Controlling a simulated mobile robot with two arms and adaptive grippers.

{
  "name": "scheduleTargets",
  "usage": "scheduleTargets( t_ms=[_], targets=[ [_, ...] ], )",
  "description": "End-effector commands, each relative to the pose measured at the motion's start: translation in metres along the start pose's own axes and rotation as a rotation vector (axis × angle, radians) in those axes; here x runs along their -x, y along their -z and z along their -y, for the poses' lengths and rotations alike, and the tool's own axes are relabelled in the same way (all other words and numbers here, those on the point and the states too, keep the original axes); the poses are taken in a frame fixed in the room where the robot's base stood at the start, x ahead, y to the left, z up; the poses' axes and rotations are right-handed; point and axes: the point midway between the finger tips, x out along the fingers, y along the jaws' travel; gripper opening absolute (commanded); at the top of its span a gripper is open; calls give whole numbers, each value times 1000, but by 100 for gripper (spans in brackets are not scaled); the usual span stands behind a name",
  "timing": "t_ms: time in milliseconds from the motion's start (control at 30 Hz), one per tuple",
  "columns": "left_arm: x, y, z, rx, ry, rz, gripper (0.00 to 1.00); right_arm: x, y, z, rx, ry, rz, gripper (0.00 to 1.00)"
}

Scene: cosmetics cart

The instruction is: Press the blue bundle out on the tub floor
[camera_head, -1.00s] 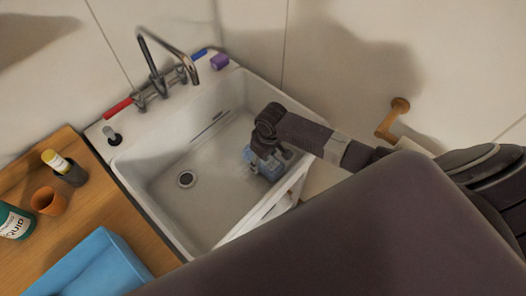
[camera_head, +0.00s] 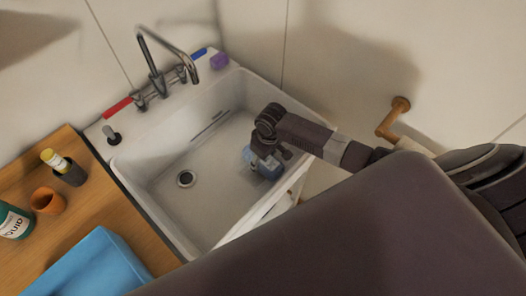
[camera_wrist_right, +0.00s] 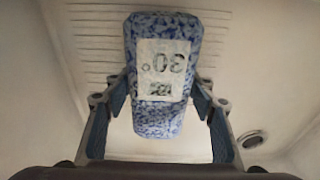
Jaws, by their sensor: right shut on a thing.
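The blue bundle is a speckled blue-and-white block with a white label reading "30°", upside down in the right wrist view (camera_wrist_right: 160,118). My right gripper (camera_wrist_right: 161,88) is shut on it, with one finger along each side. In the head view the right gripper (camera_head: 268,153) points down into the white tub (camera_head: 165,215), near its right side, and the bundle (camera_head: 270,171) shows below it, partly hidden by the fingers. The tub floor (camera_head: 215,185) lies beneath; I cannot tell whether the bundle touches it. My left gripper is not in view.
The drain (camera_head: 186,179) lies left of the bundle. A tall faucet (camera_head: 152,60) stands at the tub's back, beside a purple item (camera_head: 219,61). A wooden counter (camera_head: 120,205) on the left holds a blue bin (camera_head: 90,265), an orange cup (camera_head: 47,200) and a green bottle (camera_head: 12,222).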

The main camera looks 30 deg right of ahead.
Motion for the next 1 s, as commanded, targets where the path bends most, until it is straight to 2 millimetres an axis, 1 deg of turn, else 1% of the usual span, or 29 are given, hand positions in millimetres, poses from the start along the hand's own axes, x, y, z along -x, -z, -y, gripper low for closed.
scheduleTargets(
  t_ms=[567, 1000],
  targets=[
    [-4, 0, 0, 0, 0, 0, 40, -9, 0, 0, 0, 0, -2, 32],
    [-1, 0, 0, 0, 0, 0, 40, -8, -1, 0, -1, 1, -1, 32]
  ],
)
